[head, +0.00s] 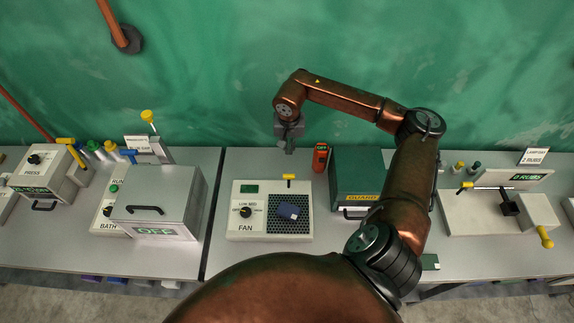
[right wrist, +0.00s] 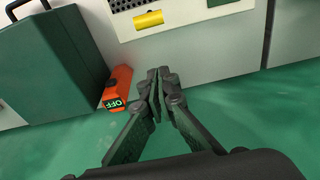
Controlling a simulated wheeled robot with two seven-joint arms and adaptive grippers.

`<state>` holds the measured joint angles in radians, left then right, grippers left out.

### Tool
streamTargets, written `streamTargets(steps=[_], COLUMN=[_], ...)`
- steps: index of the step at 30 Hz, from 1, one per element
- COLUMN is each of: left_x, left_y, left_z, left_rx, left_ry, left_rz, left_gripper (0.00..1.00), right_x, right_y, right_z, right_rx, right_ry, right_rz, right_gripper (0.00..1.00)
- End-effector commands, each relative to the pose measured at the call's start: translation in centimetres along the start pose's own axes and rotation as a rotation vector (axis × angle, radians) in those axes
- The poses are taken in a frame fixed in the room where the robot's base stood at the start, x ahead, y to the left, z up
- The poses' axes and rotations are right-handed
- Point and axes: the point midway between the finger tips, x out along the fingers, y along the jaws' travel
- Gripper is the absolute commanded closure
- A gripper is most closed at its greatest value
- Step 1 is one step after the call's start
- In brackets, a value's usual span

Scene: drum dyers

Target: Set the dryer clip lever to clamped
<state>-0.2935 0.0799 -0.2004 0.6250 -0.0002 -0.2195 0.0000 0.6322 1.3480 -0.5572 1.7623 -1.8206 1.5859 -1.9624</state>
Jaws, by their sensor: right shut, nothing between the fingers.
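The dryer (head: 240,230) is a pale box marked FAN with a dark knob and a black grille. The clip lever is a small yellow bar (head: 289,177) on a short stem at the back edge of the grille. A dark blue piece (head: 289,212) lies on the grille. My right gripper (head: 289,147) is shut and empty, behind the dryer's back edge and apart from the lever. In the right wrist view the shut fingertips (right wrist: 160,73) point toward the dryer, with the yellow lever (right wrist: 148,20) beyond them. My left gripper is not in view.
An orange OFF unit (head: 320,157) and a green GUARD box (head: 352,175) stand right of the dryer. A grey lidded bath (head: 155,205) is at left, a lamp-test station (head: 480,215) at right. The green wall (head: 200,80) is close behind my gripper.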

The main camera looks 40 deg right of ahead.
Motion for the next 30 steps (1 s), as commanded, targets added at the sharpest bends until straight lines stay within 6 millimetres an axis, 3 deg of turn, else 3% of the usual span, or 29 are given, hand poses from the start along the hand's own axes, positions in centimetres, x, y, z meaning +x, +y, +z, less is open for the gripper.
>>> streamTargets(steps=[5,17,24,30], left_x=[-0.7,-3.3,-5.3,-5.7], left_y=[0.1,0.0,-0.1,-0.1], left_z=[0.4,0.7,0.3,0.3], left_rx=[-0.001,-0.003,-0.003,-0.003], left_ry=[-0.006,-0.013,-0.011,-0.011], left_rz=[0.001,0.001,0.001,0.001], left_gripper=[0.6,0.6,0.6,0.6], right_x=[1.7,9.7,8.6,8.5], right_y=[0.0,0.1,0.1,0.0], right_z=[0.1,0.2,3.0,3.8], right_rx=[0.001,0.003,0.0,0.001], right_ry=[-0.005,-0.006,-0.003,0.0], right_rz=[0.001,0.001,0.001,0.001], right_gripper=[1.0,1.0,1.0,1.0])
